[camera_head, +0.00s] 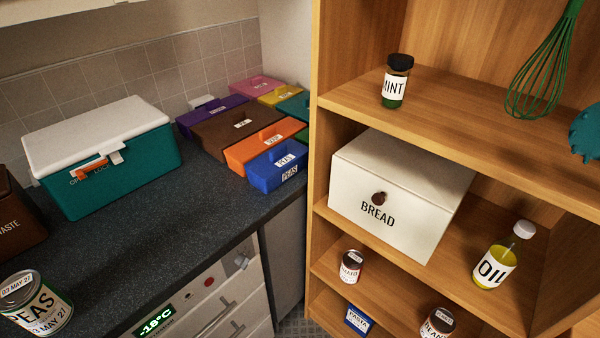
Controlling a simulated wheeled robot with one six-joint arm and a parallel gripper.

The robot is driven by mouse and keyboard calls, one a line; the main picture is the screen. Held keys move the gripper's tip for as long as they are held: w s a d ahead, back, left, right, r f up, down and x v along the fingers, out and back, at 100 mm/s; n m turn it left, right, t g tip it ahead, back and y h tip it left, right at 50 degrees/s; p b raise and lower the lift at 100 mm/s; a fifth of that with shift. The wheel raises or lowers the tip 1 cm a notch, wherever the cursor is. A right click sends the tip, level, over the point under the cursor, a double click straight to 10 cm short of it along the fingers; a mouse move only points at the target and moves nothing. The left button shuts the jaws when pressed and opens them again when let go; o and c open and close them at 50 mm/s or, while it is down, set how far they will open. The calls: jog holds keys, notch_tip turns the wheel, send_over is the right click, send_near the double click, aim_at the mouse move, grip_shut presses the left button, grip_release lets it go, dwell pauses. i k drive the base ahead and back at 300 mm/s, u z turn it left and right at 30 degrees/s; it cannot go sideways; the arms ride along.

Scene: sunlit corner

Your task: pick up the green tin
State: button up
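A tin labelled PEAS (42,312) stands upright on the dark counter at the lower left of the head view. It has a white label with green bands, and a date, 03 MAY 27, shows on its lid. It is close to the picture's left and bottom edges. My gripper is not in view, so its state and its place relative to the tin do not show.
A teal box with a white lid (95,130) and a brown WASTE bin (15,215) stand behind the tin. Coloured bins, including a blue PEAS one (265,172), fill the back corner. A wooden shelf unit (350,95) stands right. Counter right of the tin is clear.

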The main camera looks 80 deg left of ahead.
aim_at(28, 298)
jog(key=u, duration=0.35)
jog(key=k, duration=0.2)
jog(key=u, duration=3.35)
jog(key=k, duration=0.5)
jog(key=u, duration=0.35)
jog(key=i, duration=0.45)
